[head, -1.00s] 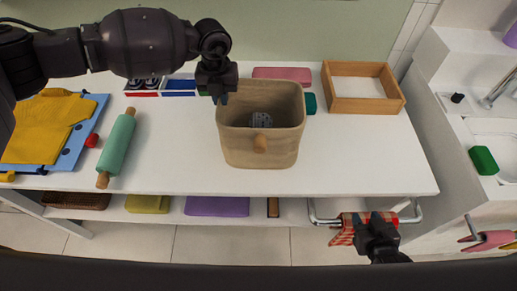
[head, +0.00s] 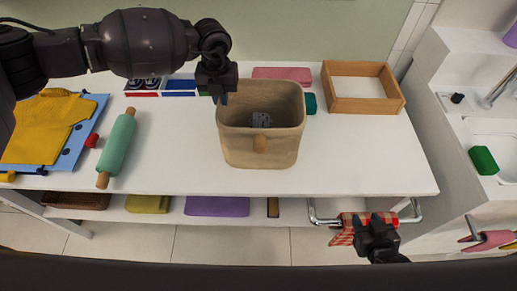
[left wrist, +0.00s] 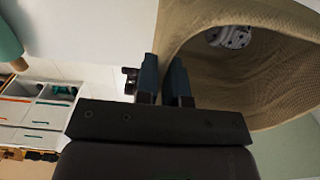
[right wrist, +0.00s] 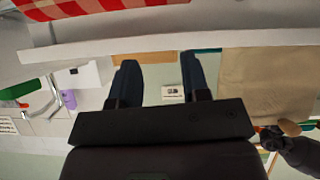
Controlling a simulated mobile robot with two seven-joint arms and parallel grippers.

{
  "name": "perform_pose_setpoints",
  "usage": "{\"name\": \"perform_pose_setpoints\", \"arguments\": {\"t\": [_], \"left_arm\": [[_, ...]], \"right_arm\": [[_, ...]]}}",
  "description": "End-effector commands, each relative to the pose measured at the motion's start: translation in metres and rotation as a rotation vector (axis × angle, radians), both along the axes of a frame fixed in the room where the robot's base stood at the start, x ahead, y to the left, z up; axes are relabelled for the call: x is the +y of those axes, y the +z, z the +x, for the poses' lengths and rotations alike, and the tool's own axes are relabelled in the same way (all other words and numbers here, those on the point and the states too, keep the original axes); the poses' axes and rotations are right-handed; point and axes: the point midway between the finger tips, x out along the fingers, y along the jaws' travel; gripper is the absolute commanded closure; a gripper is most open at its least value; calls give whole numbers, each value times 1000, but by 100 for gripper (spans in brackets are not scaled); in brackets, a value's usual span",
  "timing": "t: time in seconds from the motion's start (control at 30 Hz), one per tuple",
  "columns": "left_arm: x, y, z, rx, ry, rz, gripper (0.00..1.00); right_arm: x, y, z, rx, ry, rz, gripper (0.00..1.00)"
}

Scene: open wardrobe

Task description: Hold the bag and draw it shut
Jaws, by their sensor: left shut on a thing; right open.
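The bag (head: 240,146) is tan and open-topped and stands upright on the white table. A round wooden-coloured toggle (head: 260,144) sits on its front face. A grey spotted thing (head: 262,120) lies inside; it also shows in the left wrist view (left wrist: 229,37). My left gripper (head: 220,96) is shut on the bag's rim at its back left corner; the left wrist view shows the fingers (left wrist: 165,82) at the bag's edge. My right gripper (head: 377,222) is open and empty, in front of the table's front edge, to the right of the bag and lower. The right wrist view shows its fingers (right wrist: 160,85) apart.
A wooden frame-like tray (head: 365,106) is at the back right. A green rolling pin (head: 116,148) and yellow cloth (head: 45,130) lie at the left. A checked towel (head: 348,226) hangs on a rail beside my right gripper.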

Motion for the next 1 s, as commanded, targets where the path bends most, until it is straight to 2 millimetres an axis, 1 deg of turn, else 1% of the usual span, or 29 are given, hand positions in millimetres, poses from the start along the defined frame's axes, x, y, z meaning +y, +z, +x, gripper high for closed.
{"name": "perform_pose_setpoints", "arguments": {"t": [0.07,0.1,0.17,0.27,0.37,0.43,0.5,0.53,0.6,0.7,0.8,0.87,0.97,1.0], "left_arm": [[0,0,0,0,0,-1,100],[0,0,0,0,0,-1,100],[0,0,0,0,0,-1,100],[0,0,0,0,-1,-1,100],[0,0,0,0,-1,-1,100],[0,0,0,0,-1,-1,100],[0,0,0,0,-1,-1,100],[0,0,0,0,-1,-1,100],[0,0,0,0,-1,-1,100],[0,0,0,1,0,0,100],[0,0,0,1,0,0,100],[0,0,0,1,0,0,100],[0,0,0,1,0,0,100],[0,0,0,1,0,0,100]], "right_arm": [[0,0,0,-1,0,0,57],[0,3,4,-8,2,0,51],[2,7,10,-22,5,1,42],[19,9,15,-29,24,24,41],[55,12,20,-49,72,61,41],[90,22,25,-107,141,60,41],[127,37,30,-200,237,9,41],[141,44,31,-243,275,-18,41],[166,60,32,-338,346,-89,41],[196,81,31,-468,427,-198,41],[218,100,27,-592,481,-317,41],[227,111,25,-661,502,-391,41],[236,124,20,-757,520,-515,41],[237,128,20,-788,521,-564,41]]}}
